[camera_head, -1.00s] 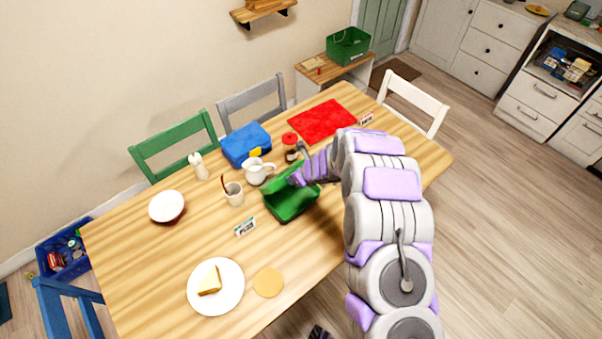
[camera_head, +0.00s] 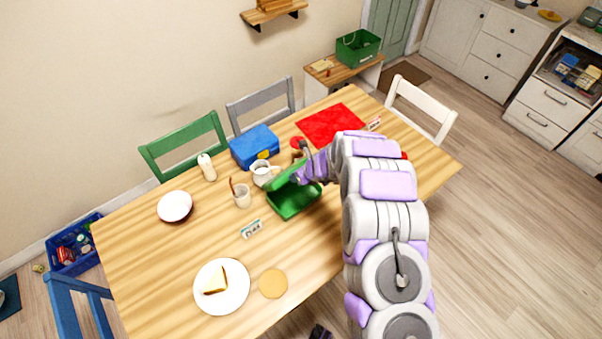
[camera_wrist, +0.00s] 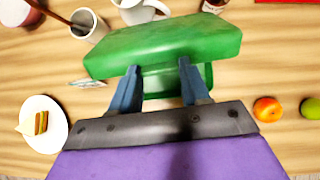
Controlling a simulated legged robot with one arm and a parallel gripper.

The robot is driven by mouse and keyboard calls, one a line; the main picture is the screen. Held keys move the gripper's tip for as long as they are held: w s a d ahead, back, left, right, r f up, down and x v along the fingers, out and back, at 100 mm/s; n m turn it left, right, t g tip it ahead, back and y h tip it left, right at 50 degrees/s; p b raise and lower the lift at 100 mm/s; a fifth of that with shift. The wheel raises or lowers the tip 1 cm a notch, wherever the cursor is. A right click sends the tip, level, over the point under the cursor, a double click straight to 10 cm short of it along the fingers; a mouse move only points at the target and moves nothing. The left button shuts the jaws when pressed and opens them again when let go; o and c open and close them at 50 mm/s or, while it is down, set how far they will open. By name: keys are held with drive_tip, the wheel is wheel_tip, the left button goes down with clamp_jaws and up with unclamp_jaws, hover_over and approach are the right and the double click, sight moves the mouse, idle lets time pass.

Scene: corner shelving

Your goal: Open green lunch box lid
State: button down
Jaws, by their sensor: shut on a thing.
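The green lunch box (camera_head: 296,204) stands on the wooden table, and its lid (camera_head: 284,180) is raised at a slant above the base, hinge side away from me. My gripper (camera_head: 303,178) is at the lid's edge, partly hidden by my arm. In the wrist view the lid (camera_wrist: 165,45) fills the upper middle, with part of the box base (camera_wrist: 172,82) below it. My gripper (camera_wrist: 160,78) has its two fingers spaced apart at the lid's near edge, shut on it. The exact contact is hard to see.
A white pitcher (camera_head: 262,172) and a cup with a utensil (camera_head: 242,197) stand close left of the box. A blue lunch box (camera_head: 254,147) is behind them. A plate with food (camera_head: 221,302) is front left. An orange fruit (camera_wrist: 267,109) lies right in the wrist view.

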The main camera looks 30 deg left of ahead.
drive_tip(key=shift+a+f, duration=0.1)
drive_tip(key=shift+a, duration=0.45)
drive_tip(key=shift+d, duration=0.25)
drive_tip(key=c, duration=1)
unclamp_jaws()
drive_tip(key=shift+d, duration=0.2)
drive_tip(key=o, duration=0.3)
drive_tip(key=shift+d+r, duration=0.25)
drive_tip(key=shift+o, duration=0.9)
drive_tip(key=v, duration=1.6)
drive_tip(key=shift+r, duration=0.35)
drive_tip(key=shift+s+a, duration=0.1)
drive_tip(key=shift+a, duration=0.05)
